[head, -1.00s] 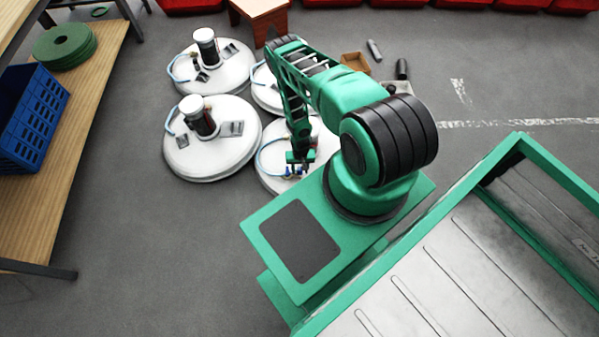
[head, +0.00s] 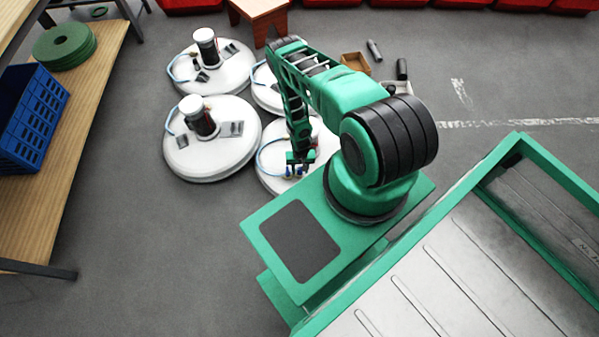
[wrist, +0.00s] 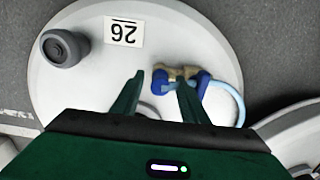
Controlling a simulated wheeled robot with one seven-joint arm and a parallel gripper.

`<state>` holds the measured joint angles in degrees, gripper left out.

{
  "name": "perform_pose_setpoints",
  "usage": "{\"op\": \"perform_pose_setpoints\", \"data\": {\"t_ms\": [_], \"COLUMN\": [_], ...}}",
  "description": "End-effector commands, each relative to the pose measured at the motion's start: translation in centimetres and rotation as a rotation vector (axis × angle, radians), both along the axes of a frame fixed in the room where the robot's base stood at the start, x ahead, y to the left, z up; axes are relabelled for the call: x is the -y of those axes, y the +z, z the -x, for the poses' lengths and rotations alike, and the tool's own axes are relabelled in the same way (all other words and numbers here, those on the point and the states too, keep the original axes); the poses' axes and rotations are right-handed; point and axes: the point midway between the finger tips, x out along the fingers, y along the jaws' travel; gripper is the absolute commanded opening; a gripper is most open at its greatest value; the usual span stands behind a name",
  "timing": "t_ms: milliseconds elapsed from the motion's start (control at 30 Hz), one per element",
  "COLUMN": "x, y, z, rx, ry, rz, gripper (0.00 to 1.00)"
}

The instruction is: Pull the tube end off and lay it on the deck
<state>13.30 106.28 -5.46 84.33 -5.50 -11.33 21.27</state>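The white round tank deck (wrist: 85,85) carries a label reading 26, upside down in the wrist view. A brass fitting with blue collars (wrist: 160,78) sits on it. A light blue tube (wrist: 233,97) curves from the right-hand blue collar (wrist: 203,78) to the deck's right side. In the head view the tube (head: 264,154) arcs left of my gripper (head: 299,160). My gripper (wrist: 160,82) is open, with its fingers apart. The right finger overlaps the fitting in the wrist view and partly hides it; I cannot tell whether they touch. The left finger stands over bare deck.
A grey knob (wrist: 65,47) stands on the deck's left part. Other white tanks (head: 212,150) with upright cylinders stand close by on the left and behind. A wooden bench (head: 85,110) with a blue crate (head: 33,115) is at far left. Open floor lies between.

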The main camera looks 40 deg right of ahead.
Motion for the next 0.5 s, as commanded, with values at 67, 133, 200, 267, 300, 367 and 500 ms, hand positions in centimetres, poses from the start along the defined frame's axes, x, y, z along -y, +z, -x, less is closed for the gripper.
{"op": "perform_pose_setpoints", "data": {"t_ms": [67, 133, 200, 267, 300, 367, 500], "x": [0.00, 0.01, 0.02, 0.01, 0.01, 0.01, 0.00], "y": [0.00, 0.00, 0.00, 0.00, 0.00, 0.00, 0.00], "z": [0.00, -0.01, 0.00, 0.00, 0.00, -0.01, 0.00], "rx": [0.000, 0.000, 0.000, 0.000, 0.000, 0.000, 0.000], "ry": [0.000, -0.001, 0.000, 0.000, 0.000, 0.000, 0.000], "rz": [0.000, 0.000, 0.000, 0.000, 0.000, 0.000, 0.000], "gripper": [0.40, 0.40, 0.40, 0.40, 0.40, 0.28, 0.00]}}
